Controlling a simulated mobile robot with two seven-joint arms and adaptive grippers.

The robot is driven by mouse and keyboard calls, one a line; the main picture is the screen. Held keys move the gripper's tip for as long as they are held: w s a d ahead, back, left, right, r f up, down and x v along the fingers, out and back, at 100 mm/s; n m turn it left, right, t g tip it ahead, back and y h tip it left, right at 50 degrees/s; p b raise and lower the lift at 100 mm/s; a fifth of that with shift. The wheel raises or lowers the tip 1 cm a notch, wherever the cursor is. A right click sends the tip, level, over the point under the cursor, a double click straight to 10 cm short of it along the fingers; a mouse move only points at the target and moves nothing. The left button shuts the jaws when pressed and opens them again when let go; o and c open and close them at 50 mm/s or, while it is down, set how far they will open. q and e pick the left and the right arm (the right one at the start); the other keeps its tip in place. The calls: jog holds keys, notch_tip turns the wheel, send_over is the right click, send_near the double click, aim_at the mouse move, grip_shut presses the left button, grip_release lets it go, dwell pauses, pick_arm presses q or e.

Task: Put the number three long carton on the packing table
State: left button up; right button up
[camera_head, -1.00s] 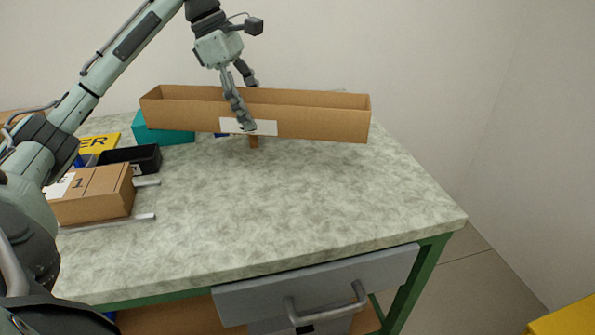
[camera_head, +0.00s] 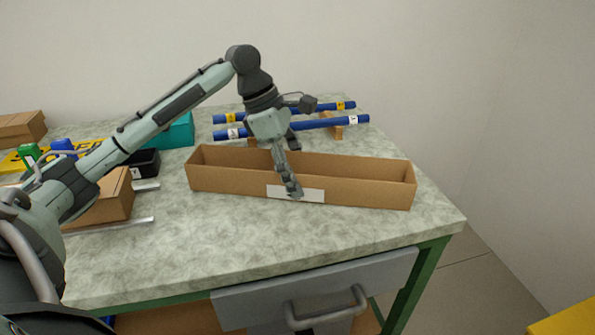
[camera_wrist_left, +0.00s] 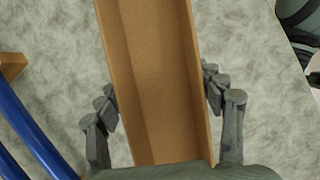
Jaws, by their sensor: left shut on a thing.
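The long open-topped brown carton (camera_head: 355,190) lies lengthwise over the right half of the packing table (camera_head: 240,245). It sits very low; I cannot tell for sure whether its bottom touches the tabletop. Its white front label is partly covered by a finger, and I cannot read a number. My left gripper (camera_head: 293,168) is shut across the carton near mid-length, one finger on the front wall and the other on the far side. In the left wrist view the carton (camera_wrist_left: 155,70) runs between the two fingers (camera_wrist_left: 160,108). My right gripper is out of view.
Two blue rods (camera_head: 325,123) lie on wooden supports behind the carton. At left are a closed brown box (camera_head: 115,203), a black bin (camera_head: 147,162), a teal box (camera_head: 180,133) and metal rails (camera_head: 135,223). The tabletop in front of the carton is clear.

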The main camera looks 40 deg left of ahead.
pick_arm(q)
jog(key=o, duration=1.2)
jog(key=shift+c, duration=0.2)
jog(key=v, duration=1.2)
